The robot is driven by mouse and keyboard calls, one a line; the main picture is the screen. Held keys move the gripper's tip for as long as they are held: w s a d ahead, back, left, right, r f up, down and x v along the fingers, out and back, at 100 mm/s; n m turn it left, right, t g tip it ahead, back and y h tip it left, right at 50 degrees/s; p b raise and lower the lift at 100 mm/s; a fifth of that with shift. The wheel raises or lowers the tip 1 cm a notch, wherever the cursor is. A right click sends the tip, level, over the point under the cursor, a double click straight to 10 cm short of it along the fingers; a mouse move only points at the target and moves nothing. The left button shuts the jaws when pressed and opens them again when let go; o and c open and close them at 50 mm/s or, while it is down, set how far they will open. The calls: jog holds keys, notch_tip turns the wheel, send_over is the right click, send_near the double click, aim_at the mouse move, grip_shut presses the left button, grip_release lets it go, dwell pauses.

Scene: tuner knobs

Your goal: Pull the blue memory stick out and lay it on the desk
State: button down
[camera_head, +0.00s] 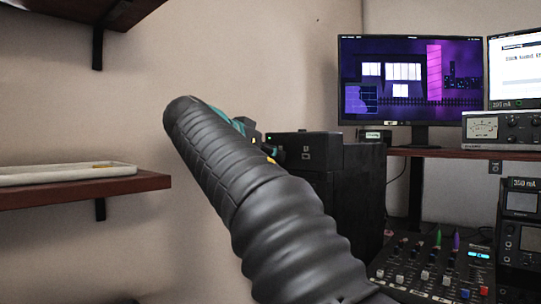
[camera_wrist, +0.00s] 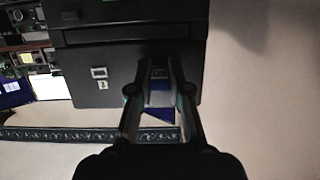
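The stick is at the face of a black box (camera_wrist: 128,62). Whether its end is still inside the box is hidden. In the head view, my arm covers most of the gripper, and the stick cannot be made out. The black box (camera_head: 318,158) stands just beyond the gripper there.
A monitor (camera_head: 405,75) stands on the desk shelf (camera_head: 450,153) at the right. A mixer with coloured knobs (camera_head: 430,270) lies lower right. At the left, a wall shelf (camera_head: 80,189) holds a pale tray (camera_head: 60,175). Bare wall lies between the shelf and my arm.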

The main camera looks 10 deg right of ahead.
jog(key=shift+s+a, duration=0.15)
jog(key=shift+s+a, duration=0.2)
jog(key=shift+a, duration=0.05)
jog(key=shift+s+a+b, duration=0.15)
jog(key=shift+s+a, duration=0.4)
jog(key=shift+a, duration=0.2)
jog(key=shift+s+a+b, duration=0.15)
jog(key=shift+s+a, duration=0.35)
jog(key=shift+a, duration=0.2)
dwell(0.3)
jog(key=shift+w+d, duration=0.85)
jog(key=shift+d, duration=0.3)
